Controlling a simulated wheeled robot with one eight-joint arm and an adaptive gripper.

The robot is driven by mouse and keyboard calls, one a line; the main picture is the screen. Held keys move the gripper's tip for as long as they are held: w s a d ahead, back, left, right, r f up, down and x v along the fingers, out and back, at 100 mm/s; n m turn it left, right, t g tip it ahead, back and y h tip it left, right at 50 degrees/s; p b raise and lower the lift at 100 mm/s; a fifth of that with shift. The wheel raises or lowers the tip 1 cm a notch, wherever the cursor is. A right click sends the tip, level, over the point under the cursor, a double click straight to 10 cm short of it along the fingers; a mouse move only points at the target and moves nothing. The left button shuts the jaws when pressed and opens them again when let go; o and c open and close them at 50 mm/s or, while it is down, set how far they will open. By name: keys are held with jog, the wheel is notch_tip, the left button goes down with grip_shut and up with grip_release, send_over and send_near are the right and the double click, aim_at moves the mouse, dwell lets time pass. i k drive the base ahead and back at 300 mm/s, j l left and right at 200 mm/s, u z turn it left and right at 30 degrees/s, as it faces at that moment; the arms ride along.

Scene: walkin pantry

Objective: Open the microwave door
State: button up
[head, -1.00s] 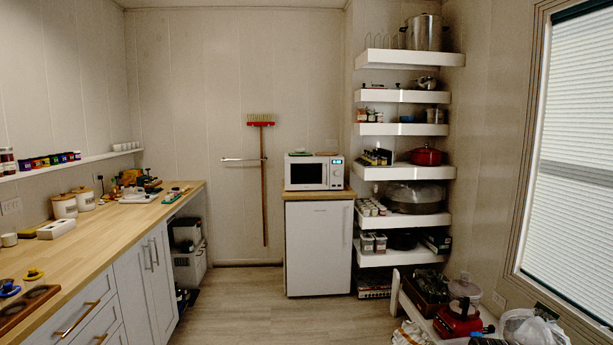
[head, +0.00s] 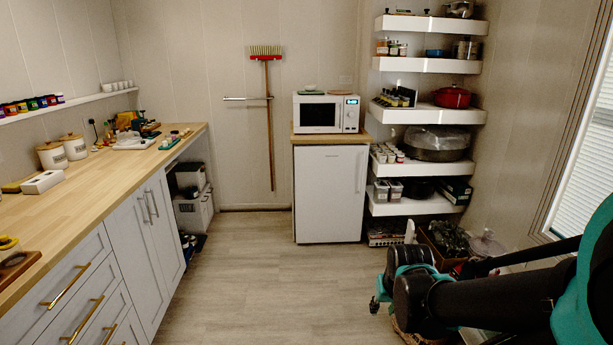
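The white microwave (head: 327,97) stands on the wooden top of a small white fridge at the back wall, in the head view. Its front faces me. Its door (head: 319,114) with a dark window is shut, and a control panel with a lit blue display (head: 352,102) is on the right. My arm, black and teal, reaches in from the lower right, well in front of and to the right of the microwave. Its far end is low near the shelves, apart from the microwave. I cannot make out the gripper's fingers or whether they are open.
The white fridge (head: 330,193) is under the microwave. Wall shelves (head: 433,116) with pots and jars stand right of it, and a wooden counter (head: 110,187) runs along the left. A broom (head: 268,120) hangs on the back wall. The floor (head: 255,280) between is clear.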

aim_at(312, 114)
jog(key=i+u, duration=0.3)
jog(key=i, duration=1.5)
jog(key=j, duration=0.1)
